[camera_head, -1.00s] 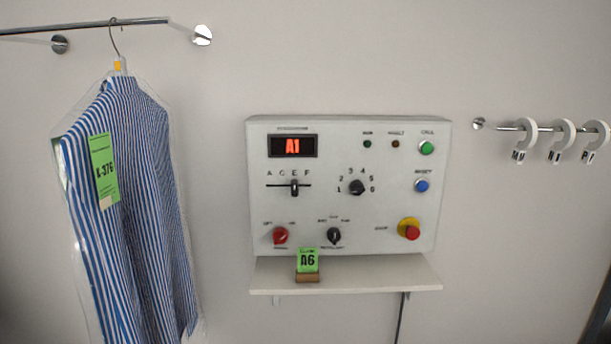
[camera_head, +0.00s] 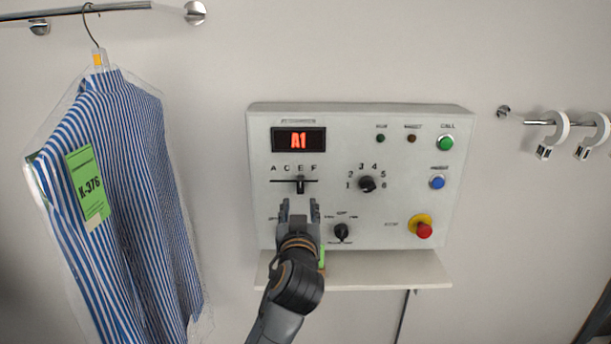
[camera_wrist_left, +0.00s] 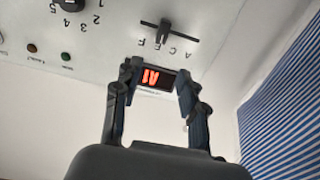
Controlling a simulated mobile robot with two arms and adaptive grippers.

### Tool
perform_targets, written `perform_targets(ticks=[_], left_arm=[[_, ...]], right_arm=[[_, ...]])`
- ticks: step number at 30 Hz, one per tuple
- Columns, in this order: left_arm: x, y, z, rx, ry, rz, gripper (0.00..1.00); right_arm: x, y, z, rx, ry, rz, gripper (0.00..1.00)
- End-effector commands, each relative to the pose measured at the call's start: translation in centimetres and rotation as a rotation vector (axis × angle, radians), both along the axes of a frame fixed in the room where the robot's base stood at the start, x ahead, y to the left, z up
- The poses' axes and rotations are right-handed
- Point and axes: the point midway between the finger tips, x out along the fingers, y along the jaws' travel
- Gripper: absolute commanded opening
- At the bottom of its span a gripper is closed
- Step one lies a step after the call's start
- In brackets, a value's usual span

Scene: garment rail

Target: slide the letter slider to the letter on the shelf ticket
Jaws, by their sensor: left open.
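The letter slider's dark knob (camera_head: 300,186) stands on its horizontal track, under the letter E of the row A, C, E, F, on the white panel (camera_head: 350,130). The knob also shows in the left wrist view (camera_wrist_left: 163,30). My left gripper (camera_head: 300,207) is open and empty, its fingers pointing up just below the knob in the head view. I see no contact with the knob. The shelf ticket (camera_head: 322,258) is mostly hidden behind my left gripper; only a green edge shows. My right gripper is not in view.
The red display (camera_head: 299,140) reads A1. The number dial (camera_head: 367,184), a black knob (camera_head: 342,231) and the red stop button (camera_head: 424,230) sit right of the slider. A bagged striped shirt (camera_head: 110,190) hangs at left. The shelf (camera_head: 400,270) is clear at right.

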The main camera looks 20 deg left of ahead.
Motion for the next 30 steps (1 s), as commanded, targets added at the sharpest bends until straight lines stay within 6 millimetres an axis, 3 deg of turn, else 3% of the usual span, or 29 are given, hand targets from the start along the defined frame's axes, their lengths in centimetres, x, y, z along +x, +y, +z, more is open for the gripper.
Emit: perform_targets(ticks=[18, 24, 30], left_arm=[[10.0, 2.9, 0.1, 0.005, 0.004, 0.0, 0.41], [12.1, 3.5, 0.0, 0.004, 0.003, -0.001, 0.41], [12.8, 3.7, -0.1, 0.004, 0.002, -0.002, 0.41]], right_arm=[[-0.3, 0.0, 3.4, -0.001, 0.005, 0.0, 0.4], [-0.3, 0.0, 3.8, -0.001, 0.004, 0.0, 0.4], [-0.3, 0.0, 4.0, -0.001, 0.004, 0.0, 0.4]])
